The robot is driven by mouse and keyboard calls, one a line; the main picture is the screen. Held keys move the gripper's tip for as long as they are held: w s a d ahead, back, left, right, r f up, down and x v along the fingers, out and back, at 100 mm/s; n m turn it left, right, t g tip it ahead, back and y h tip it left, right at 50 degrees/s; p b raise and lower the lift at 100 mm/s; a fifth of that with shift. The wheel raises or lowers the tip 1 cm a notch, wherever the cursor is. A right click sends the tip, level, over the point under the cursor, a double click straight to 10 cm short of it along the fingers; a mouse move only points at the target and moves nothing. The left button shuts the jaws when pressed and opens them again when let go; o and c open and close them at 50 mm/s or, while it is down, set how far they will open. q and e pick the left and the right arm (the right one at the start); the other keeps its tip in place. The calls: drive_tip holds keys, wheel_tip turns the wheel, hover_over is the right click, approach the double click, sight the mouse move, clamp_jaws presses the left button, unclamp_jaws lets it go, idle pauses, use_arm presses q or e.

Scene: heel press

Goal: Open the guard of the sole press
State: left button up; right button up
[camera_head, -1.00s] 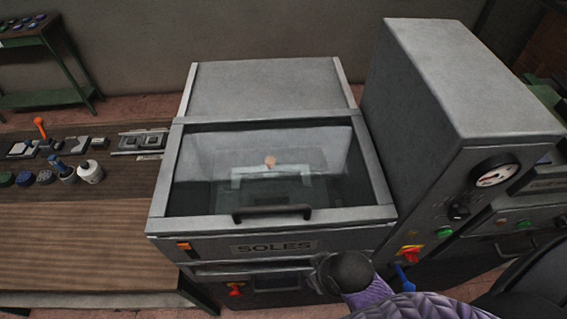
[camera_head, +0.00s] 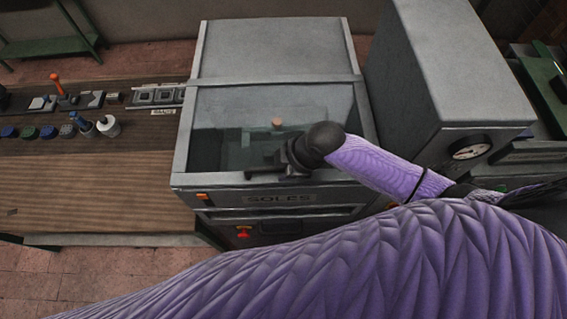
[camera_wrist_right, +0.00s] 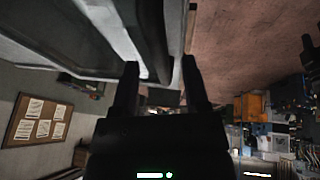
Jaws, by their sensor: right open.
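The sole press (camera_head: 270,50) has a glazed guard (camera_head: 215,148) in a grey frame, which lies closed over its front top. Through the glass a pale block with a small orange-tan knob (camera_head: 277,122) shows. My right gripper (camera_head: 270,165) is at the guard's front edge, over the dark handle, and hides most of it in the head view. In the right wrist view the dark handle bar (camera_wrist_right: 152,35) runs down into the gap between the open fingers (camera_wrist_right: 160,64). Whether they touch the bar I cannot tell. My left gripper is out of view.
A tall grey cabinet with a gauge (camera_head: 470,148) stands close on the right. On the left, a wooden bench (camera_head: 90,200) carries bottles, lids and small tools near its back. The SOLES label and a red knob (camera_head: 243,232) are below the guard.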

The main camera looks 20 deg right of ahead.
drive_tip(key=shift+a+f, duration=0.1)
drive_tip(key=shift+f, duration=0.2)
clamp_jaws()
drive_tip(key=shift+w, duration=0.1)
idle(1.2)
